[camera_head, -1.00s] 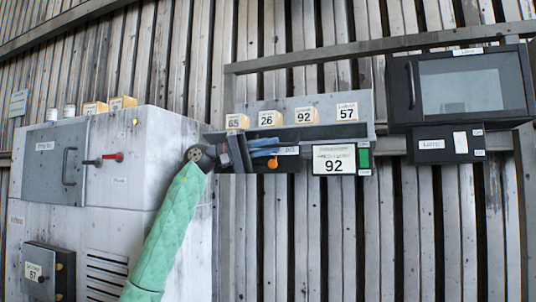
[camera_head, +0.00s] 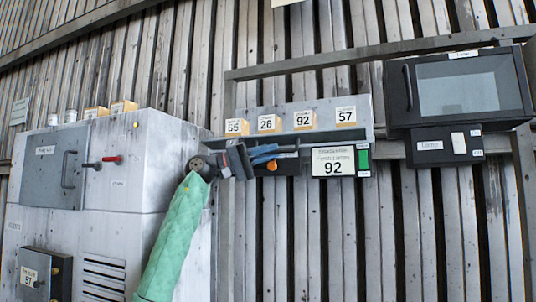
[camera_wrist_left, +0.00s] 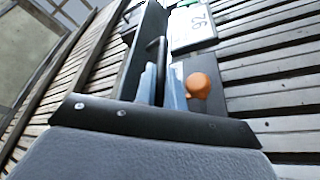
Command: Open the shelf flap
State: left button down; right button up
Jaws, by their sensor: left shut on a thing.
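The dark shelf flap (camera_head: 310,140) is on the long wall shelf, under the row of numbered blocks. It now shows as a narrow band, seen nearly edge-on; how far it is tilted is hard to tell. My left gripper (camera_head: 264,155), with blue fingers, is at the flap's left part. In the left wrist view, its fingers (camera_wrist_left: 160,88) are closed around a thin dark bar handle (camera_wrist_left: 162,52) beside the dark panel. My right gripper is not in view.
An orange knob (camera_head: 271,166) sits close below the fingers. A sign marked 92 (camera_head: 333,162) and a green patch (camera_head: 363,160) are to the right. A grey cabinet (camera_head: 110,180) stands at left, and a black windowed box (camera_head: 460,88) hangs at right.

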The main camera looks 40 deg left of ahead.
pick_arm(q)
jog(key=c, duration=1.5)
grip_release()
jog(key=shift+d, duration=0.1)
